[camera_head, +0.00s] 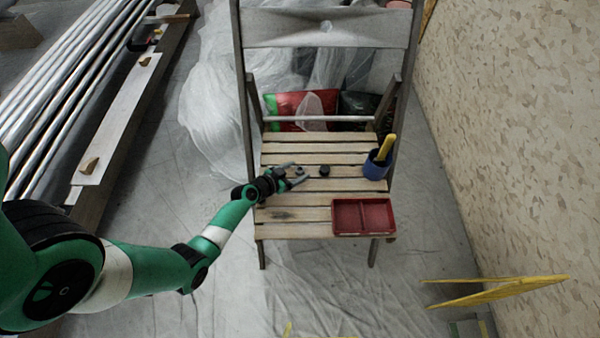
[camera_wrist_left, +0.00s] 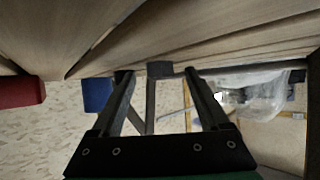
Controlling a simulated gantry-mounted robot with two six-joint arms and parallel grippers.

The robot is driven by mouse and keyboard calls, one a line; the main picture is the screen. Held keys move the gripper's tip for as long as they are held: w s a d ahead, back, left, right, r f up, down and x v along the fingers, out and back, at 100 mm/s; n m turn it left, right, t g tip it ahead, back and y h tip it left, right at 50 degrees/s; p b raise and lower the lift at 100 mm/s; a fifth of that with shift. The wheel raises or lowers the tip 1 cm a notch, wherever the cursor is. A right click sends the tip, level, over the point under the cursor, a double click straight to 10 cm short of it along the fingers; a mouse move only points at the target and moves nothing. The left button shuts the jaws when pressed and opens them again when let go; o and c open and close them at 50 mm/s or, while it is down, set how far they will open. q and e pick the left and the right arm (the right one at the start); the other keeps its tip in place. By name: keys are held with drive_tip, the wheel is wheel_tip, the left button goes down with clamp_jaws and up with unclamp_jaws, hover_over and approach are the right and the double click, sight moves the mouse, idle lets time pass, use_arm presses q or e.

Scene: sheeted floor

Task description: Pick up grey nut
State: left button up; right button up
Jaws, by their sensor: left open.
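A small dark grey piece, which looks like the nut (camera_head: 324,171), sits on the slatted seat of the wooden chair (camera_head: 280,215). My left gripper (camera_head: 301,172) is just left of it, low over the seat, with its fingers pointing towards it. A small dark spot shows between the fingers; I cannot tell what it is. In the left wrist view, the left gripper (camera_wrist_left: 158,82) has its two fingers apart, and a dark grey block, likely the nut (camera_wrist_left: 160,68), shows between and beyond the fingertips. The fingers do not visibly grip it. My right gripper is not in view.
A blue cup (camera_head: 375,168) with a yellow-handled tool stands at the seat's right edge. A red divided tray (camera_head: 362,233) lies at the front right. The chair's backrest (camera_head: 325,28) rises behind. The front left of the seat is clear.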

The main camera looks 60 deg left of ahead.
use_arm(q)
drive_tip(key=shift+w+a+f, duration=0.1)
drive_tip(key=shift+w, duration=0.15)
drive_tip(key=shift+s, duration=0.15)
drive_tip(key=shift+c, duration=1.3)
clamp_jaws()
drive_tip(key=r+p, duration=0.4)
drive_tip(key=r, duration=0.1)
drive_tip(key=shift+s+d, duration=0.25)
drive_tip(key=shift+d, duration=0.05)
drive_tip(key=s+d+r+p, duration=0.7)
drive_tip(key=s+d+r, duration=0.1)
drive_tip(key=s, duration=0.2)
drive_tip(key=shift+d+p, duration=0.3)
drive_tip(key=shift+d, duration=0.1)
